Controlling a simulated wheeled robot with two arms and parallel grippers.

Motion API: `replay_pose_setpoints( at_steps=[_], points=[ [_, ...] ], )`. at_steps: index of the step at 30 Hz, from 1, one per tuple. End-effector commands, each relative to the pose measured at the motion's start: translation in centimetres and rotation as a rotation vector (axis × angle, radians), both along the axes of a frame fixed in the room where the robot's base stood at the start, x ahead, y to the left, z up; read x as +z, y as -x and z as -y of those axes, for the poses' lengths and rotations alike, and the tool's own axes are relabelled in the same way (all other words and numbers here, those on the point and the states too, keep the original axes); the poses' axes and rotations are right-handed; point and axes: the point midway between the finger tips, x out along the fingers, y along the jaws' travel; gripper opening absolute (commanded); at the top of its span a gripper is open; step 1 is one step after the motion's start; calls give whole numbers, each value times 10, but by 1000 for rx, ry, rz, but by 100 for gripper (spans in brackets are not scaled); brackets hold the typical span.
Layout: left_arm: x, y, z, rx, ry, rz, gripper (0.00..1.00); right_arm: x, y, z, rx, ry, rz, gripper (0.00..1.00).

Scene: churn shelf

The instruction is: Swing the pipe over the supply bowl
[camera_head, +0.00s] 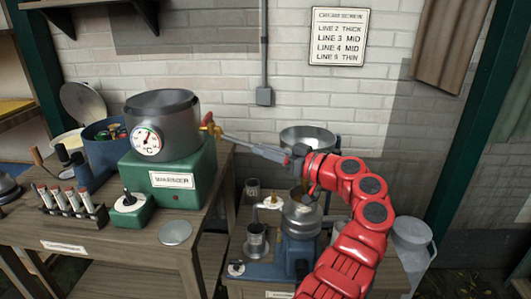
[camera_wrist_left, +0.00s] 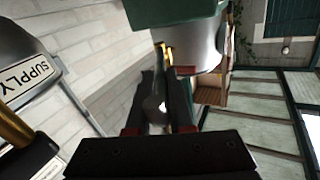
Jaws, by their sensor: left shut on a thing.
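The grey pipe (camera_head: 245,143) runs from the yellow tap (camera_head: 210,125) on the warmer pot toward the right, sloping down to my left gripper (camera_head: 291,158). My left gripper is shut on the pipe near its outer end. In the left wrist view the pipe (camera_wrist_left: 157,98) lies between the fingers, with the yellow fitting behind it. The supply bowl (camera_head: 309,132) stands behind the gripper; its label shows in the left wrist view (camera_wrist_left: 28,80). In the head view the pipe's end is in front of the bowl's left side; the gripper hides the exact end. My right gripper is not in view.
The warmer (camera_head: 172,180) with its pot and dial (camera_head: 147,141) stands on the left table. A separator with a metal bowl (camera_head: 302,215) and small cups stands below the gripper. A milk can (camera_head: 411,245) is at right. The wall is close behind.

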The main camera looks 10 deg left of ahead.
Motion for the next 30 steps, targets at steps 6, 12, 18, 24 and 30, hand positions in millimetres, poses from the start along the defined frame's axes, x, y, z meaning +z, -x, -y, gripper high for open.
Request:
replay_pose_setpoints(
  at_steps=[6, 12, 18, 24, 30],
  points=[
    [-1, -2, -2, 25, 2, -3, 0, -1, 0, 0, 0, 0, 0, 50],
    [-2, -3, -1, 29, 3, -3, 0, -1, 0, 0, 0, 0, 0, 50],
    [-2, -3, -2, 30, 2, -4, 0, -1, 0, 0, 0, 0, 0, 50],
    [-2, -3, -2, 30, 2, -4, 39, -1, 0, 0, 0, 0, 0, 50],
    [-1, -3, -1, 29, 2, -3, 48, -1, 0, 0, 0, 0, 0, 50]
  ],
)
